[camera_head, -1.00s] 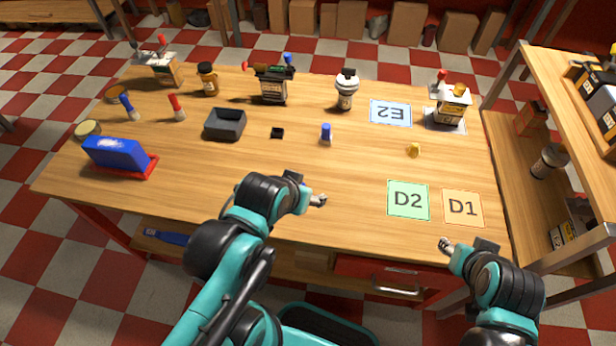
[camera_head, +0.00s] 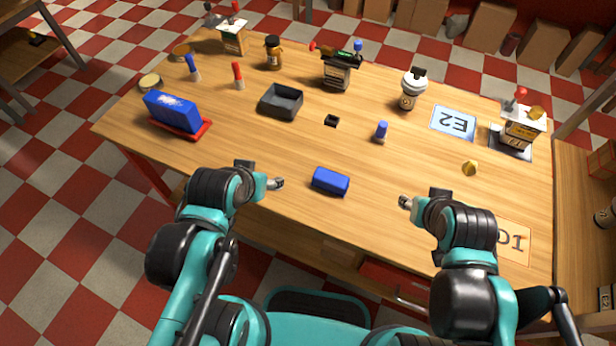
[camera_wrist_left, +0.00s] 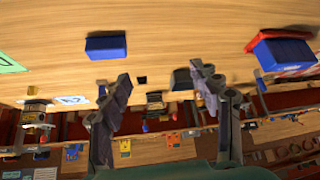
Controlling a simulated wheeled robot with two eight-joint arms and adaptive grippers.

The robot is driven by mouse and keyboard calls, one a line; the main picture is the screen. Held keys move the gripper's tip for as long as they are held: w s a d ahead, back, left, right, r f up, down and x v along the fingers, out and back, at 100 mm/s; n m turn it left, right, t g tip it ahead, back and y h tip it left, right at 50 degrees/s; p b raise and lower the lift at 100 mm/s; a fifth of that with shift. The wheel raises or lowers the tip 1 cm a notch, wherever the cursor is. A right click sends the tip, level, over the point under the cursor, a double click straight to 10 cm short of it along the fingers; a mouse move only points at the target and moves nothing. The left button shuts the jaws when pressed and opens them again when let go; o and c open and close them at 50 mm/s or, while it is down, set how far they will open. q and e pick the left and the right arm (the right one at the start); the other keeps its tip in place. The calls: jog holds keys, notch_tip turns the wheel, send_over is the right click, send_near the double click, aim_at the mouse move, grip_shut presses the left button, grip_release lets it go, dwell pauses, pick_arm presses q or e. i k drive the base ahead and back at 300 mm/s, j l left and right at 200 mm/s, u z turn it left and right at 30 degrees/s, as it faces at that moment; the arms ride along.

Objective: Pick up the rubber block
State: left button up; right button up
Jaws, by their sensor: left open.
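A plain blue block (camera_head: 330,181), which looks like the rubber block, lies on the table near its front edge, between my two grippers. It also shows in the left wrist view (camera_wrist_left: 106,47), beyond the fingers and left of centre. My left gripper (camera_head: 276,183) is left of the block and apart from it; in the wrist view its fingers (camera_wrist_left: 160,80) are spread with nothing between them. My right gripper (camera_head: 405,202) is right of the block, with no object visible in it; its finger opening is too small to judge.
A dark open tray (camera_head: 281,101), a small black box (camera_head: 331,120) and a blue-capped post (camera_head: 381,131) stand behind. Wood around the near block is clear.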

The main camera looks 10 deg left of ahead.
aim_at(323, 179)
jog(key=j, duration=0.8)
jog(key=i+j+z, duration=0.1)
jog(key=j, duration=0.75)
jog(key=j+z, duration=0.1)
jog(key=z, duration=1.4)
jog(key=i+j, duration=0.05)
